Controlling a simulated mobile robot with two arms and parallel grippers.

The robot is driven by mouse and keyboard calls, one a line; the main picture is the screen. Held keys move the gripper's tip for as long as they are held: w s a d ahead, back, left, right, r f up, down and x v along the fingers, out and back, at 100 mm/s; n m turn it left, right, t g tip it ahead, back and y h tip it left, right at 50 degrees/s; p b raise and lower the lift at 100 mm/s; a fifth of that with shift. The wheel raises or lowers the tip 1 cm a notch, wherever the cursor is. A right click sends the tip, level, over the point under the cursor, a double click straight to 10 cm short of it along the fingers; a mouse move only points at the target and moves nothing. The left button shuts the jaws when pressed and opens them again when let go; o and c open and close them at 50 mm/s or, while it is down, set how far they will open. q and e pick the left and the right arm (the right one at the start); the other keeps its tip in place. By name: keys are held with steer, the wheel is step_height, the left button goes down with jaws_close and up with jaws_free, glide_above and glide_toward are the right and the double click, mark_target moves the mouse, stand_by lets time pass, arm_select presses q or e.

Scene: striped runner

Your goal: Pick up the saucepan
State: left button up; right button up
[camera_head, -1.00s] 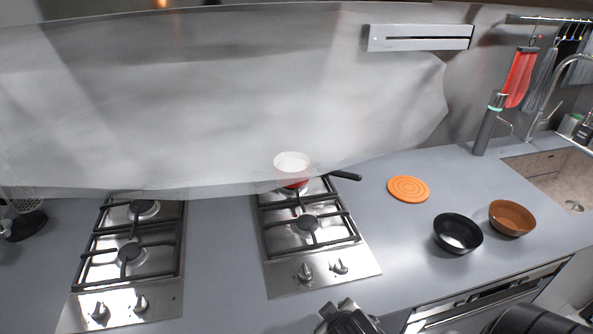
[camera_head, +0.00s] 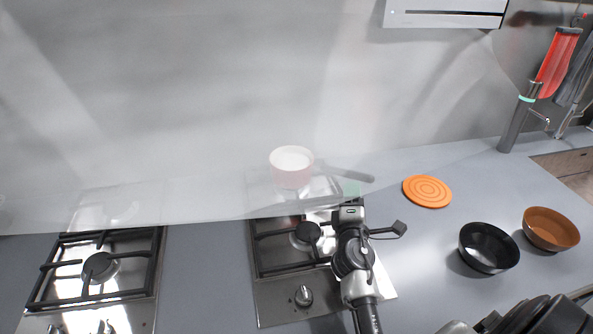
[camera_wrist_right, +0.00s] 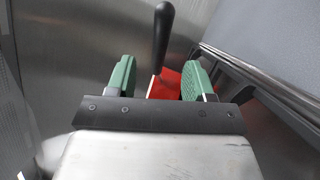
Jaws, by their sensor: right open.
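The saucepan (camera_head: 291,172) is red outside and white inside, with a black handle pointing right. It stands at the back of the right-hand gas hob in the head view. My right gripper (camera_head: 349,188) is in front of the handle, over the right side of that hob. In the right wrist view the open gripper (camera_wrist_right: 160,80) has its green fingers apart. The black handle and part of the red saucepan (camera_wrist_right: 166,84) appear between and beyond them. I cannot tell whether the fingers touch the handle. My left gripper is not in view.
A second gas hob (camera_head: 98,275) is at the left. An orange trivet (camera_head: 427,191), a black bowl (camera_head: 488,248) and a brown bowl (camera_head: 551,229) stand on the counter to the right. A hazy see-through panel overlays the back of the hobs.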

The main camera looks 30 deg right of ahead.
mark_target(352, 175)
steer(key=x, duration=0.3)
steer(key=shift+f, duration=0.15)
steer(key=p+x, duration=0.1)
steer(key=x, duration=0.3)
steer(key=shift+w, duration=0.2)
steer(key=shift+w+d, duration=0.2)
steer(key=shift+w, duration=0.05)
steer(key=shift+s+a, duration=0.1)
steer(key=c, duration=0.3)
jaws_close()
